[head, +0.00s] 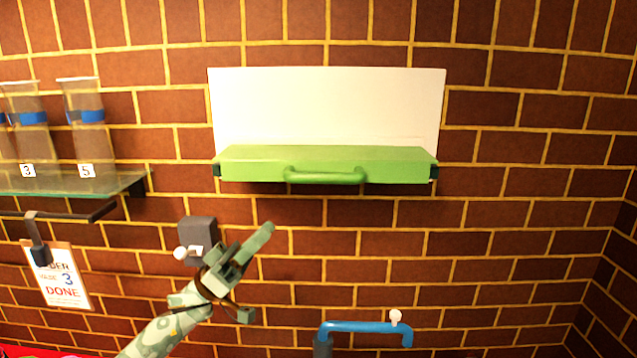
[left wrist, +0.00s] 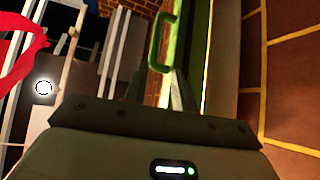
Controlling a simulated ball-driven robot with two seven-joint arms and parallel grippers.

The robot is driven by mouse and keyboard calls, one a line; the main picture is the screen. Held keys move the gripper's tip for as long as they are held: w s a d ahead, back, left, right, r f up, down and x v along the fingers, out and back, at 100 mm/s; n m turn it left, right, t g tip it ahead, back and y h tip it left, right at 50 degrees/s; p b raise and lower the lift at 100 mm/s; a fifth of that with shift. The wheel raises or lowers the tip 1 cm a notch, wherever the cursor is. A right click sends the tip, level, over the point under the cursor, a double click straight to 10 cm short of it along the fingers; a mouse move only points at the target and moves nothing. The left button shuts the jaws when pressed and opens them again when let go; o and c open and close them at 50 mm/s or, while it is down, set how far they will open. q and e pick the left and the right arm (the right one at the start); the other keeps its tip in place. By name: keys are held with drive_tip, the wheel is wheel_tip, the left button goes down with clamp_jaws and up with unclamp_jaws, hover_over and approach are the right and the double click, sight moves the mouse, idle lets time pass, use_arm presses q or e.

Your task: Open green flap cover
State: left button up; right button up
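The green flap cover (head: 325,160) is on the brick wall, along the bottom of a white panel (head: 325,105). Its bar handle (head: 325,176) is on its front lower edge. My left gripper (head: 258,272) is below and left of the handle, apart from it, with its fingers spread and nothing between them. In the left wrist view, the green handle (left wrist: 157,45) shows beyond the two separated fingers (left wrist: 157,90), with the cover (left wrist: 192,45) beside it. My right gripper is not in view.
A glass shelf (head: 70,183) with numbered vases (head: 87,115) is at the left. A sign (head: 62,280) hangs below it. A blue pipe-like piece (head: 365,328) with a white knob stands at the bottom. The wall right of the cover is clear.

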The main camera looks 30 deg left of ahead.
sight(321, 179)
use_arm(q)
drive_tip(key=p+x, duration=0.1)
drive_tip(key=x, duration=0.3)
drive_tip(key=p+x, duration=0.1)
drive_tip(key=x, duration=0.4)
drive_tip(key=p+x, duration=0.2)
drive_tip(key=x, duration=0.2)
drive_tip(key=shift+s+d+r, duration=0.1)
drive_tip(key=shift+d+r, duration=0.2)
drive_tip(key=shift+r, duration=0.1)
drive_tip(key=shift+w+d+r, duration=0.25)
drive_tip(key=shift+d+r, duration=0.15)
drive_tip(key=shift+d, duration=0.05)
drive_tip(key=shift+w, duration=0.1)
clamp_jaws()
